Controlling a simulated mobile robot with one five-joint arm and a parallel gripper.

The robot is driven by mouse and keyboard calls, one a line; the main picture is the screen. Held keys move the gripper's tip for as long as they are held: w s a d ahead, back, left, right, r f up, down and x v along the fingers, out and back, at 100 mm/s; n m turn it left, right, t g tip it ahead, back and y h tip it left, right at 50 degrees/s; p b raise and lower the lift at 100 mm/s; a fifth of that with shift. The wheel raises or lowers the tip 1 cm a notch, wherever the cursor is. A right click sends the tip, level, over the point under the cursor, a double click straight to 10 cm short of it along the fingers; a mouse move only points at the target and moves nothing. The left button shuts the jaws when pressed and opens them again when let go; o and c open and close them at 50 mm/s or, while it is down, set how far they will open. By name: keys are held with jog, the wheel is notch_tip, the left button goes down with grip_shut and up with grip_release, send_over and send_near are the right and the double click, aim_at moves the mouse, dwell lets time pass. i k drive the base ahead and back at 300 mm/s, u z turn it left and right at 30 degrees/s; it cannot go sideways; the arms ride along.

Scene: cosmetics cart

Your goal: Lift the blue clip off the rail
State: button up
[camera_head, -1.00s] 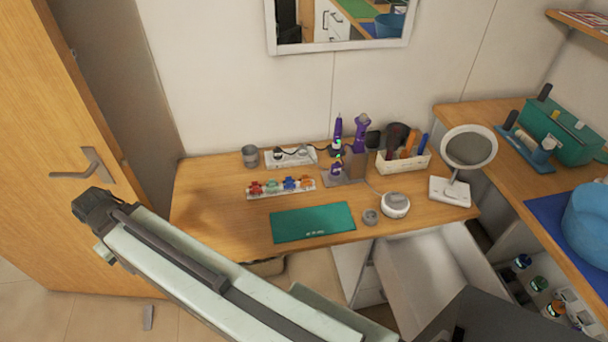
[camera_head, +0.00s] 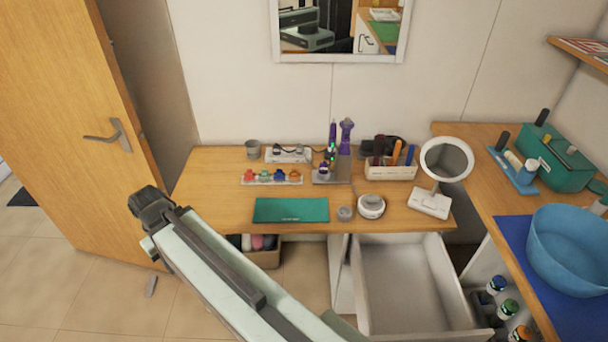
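The blue clip (camera_head: 280,176) is on a white rail (camera_head: 272,183) on the wooden desk. It sits between a green clip (camera_head: 265,176) and an orange clip (camera_head: 294,176). A red clip (camera_head: 250,176) is at the rail's left end. All the clips look small. My pale arm link with its dark end joint reaches up from the lower edge, left of and in front of the desk. I see no gripper fingers in this view. Nothing of mine touches the clips or the rail.
A green mat (camera_head: 291,210) lies in front of the rail. Behind it are a grey cup (camera_head: 253,149) and a power strip (camera_head: 288,154). Purple tools on a stand (camera_head: 332,175), a brush box (camera_head: 391,172) and a round mirror (camera_head: 446,158) stand to the right. A drawer (camera_head: 405,290) is open below.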

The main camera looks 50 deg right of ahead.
aim_at(279, 174)
jog(key=u, duration=0.15)
jog(key=i, duration=0.8)
jog(key=z, duration=0.25)
jog(key=k, duration=0.7)
jog(key=u, duration=0.25)
jog(key=i, duration=1.35)
jog(key=z, duration=0.05)
